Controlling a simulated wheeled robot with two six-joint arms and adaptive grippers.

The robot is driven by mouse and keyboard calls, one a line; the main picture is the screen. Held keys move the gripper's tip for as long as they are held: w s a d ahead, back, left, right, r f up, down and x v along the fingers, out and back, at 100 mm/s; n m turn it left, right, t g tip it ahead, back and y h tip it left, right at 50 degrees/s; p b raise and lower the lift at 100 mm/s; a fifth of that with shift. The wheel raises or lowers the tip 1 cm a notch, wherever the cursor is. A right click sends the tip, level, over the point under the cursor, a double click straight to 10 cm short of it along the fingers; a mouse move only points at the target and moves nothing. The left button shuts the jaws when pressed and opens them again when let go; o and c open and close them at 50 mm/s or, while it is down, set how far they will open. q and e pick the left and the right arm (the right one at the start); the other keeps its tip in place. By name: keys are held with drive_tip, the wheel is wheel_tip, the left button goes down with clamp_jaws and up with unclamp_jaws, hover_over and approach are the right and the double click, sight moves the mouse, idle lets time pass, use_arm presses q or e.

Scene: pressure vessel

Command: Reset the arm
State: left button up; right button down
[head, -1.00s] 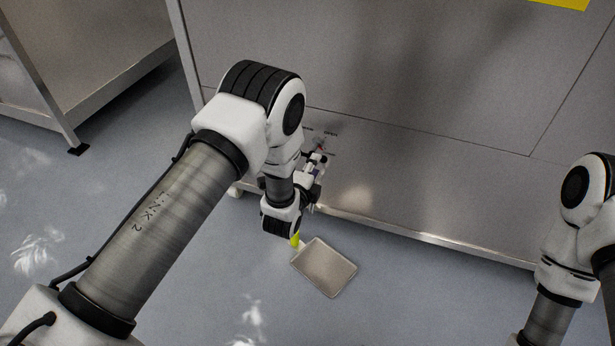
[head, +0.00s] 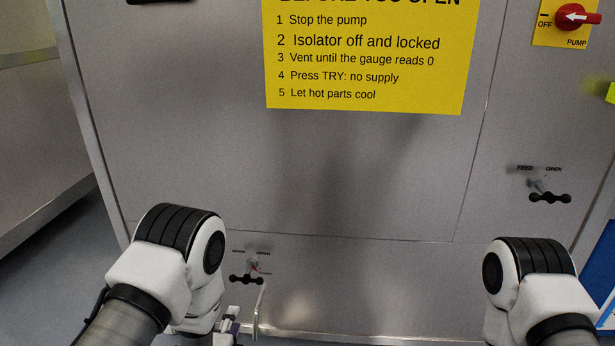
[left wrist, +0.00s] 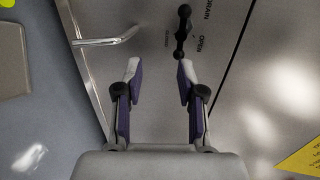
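My left gripper (head: 229,329) is at the bottom of the head view, partly hidden by my left arm, below and left of the drain valve. In the left wrist view its fingers (left wrist: 158,76) stand apart with nothing between them. The drain valve's black handle (left wrist: 183,32) is ahead of the right finger, near the words DRAIN and OPEN; it also shows in the head view (head: 246,279). I cannot tell how far the fingers are from it. My right arm shows at the lower right of the head view, but its gripper is out of sight.
The steel cabinet front (head: 370,180) fills most of the head view, with a yellow notice (head: 365,55), a feed valve handle (head: 549,197) and a red pump switch (head: 577,17) at OFF. A metal pipe (left wrist: 105,41) sticks out beside the drain. A tray (left wrist: 14,62) lies on the floor.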

use_arm(q)
drive_tip(key=s+a+f+n+g, duration=0.4)
drive_tip(key=s+a+f+g, duration=0.1)
drive_tip(key=s+f, duration=0.45)
drive_tip(key=s+f+n+g, duration=0.2)
drive_tip(key=s+n+g, duration=0.4)
drive_tip(key=s, duration=0.5)
drive_tip(key=s+f+n+g, duration=0.35)
drive_tip(key=s+n, duration=0.55)
drive_tip(key=s, duration=0.3)
wheel_tip(320, 180, up, 38)
drive_tip(key=p, duration=3.7)
drive_tip(key=shift+w+d+m, duration=0.15)
drive_tip(key=shift+d+m, duration=0.15)
drive_tip(key=shift+f+g, duration=0.15)
drive_tip(key=shift+g, duration=0.1)
